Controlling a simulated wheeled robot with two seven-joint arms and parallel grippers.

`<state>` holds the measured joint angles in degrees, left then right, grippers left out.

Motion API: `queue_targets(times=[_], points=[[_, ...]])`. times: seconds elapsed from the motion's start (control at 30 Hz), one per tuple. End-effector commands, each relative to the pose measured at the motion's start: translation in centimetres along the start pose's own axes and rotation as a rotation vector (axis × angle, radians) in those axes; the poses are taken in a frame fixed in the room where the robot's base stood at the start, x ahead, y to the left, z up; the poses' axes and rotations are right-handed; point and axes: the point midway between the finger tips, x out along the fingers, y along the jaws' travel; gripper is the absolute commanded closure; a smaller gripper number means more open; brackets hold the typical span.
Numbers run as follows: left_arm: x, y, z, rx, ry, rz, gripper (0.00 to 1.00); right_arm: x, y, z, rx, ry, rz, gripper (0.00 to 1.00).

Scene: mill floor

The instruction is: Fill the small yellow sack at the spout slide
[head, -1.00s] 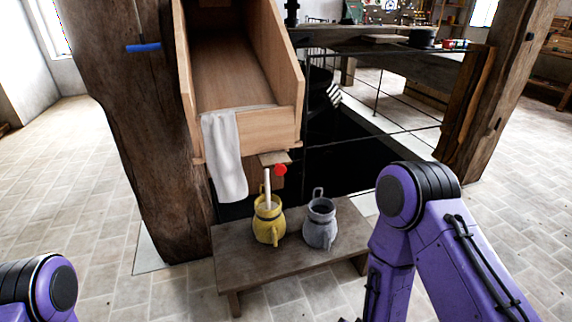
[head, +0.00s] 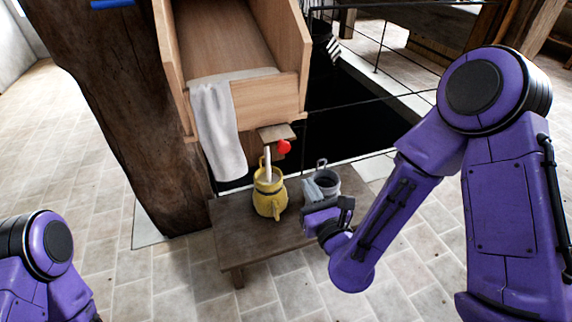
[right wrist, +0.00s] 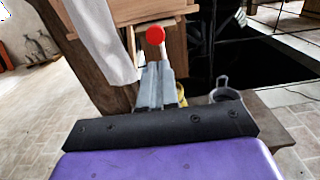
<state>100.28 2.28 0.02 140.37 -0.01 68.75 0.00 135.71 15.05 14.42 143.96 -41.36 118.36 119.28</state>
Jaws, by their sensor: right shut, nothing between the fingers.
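The small yellow sack (head: 268,195) stands upright on a low wooden bench, below the wooden spout (head: 267,104). A pale column (head: 267,163) reaches from below the spout into its mouth; I cannot tell whether it is falling meal. The slide's red knob (head: 284,147) is at the spout's lower front and shows in the right wrist view (right wrist: 155,35). My right gripper (head: 312,188) is shut and empty, in front of the grey sack in the head view. In the right wrist view its fingertips (right wrist: 154,68) point towards the knob. My left gripper is out of view.
A white cloth (head: 218,130) hangs from the spout. A thick post (head: 130,130) is at left. A dark floor opening (head: 350,125) with thin rails lies behind.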

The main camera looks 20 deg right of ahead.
Motion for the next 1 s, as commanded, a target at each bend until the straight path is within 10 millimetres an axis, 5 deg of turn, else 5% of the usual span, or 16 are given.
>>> queue_targets(times=[0.03,0.5,1.0], points=[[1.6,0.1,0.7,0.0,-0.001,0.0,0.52,0.9,0.0,-0.6,0.004,-0.006,0.0,1.0],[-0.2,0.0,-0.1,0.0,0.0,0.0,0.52,10.2,0.2,0.1,-0.002,0.004,0.006,1.0],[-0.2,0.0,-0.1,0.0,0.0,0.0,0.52,11.7,0.3,0.0,-0.001,0.005,0.008,1.0]])
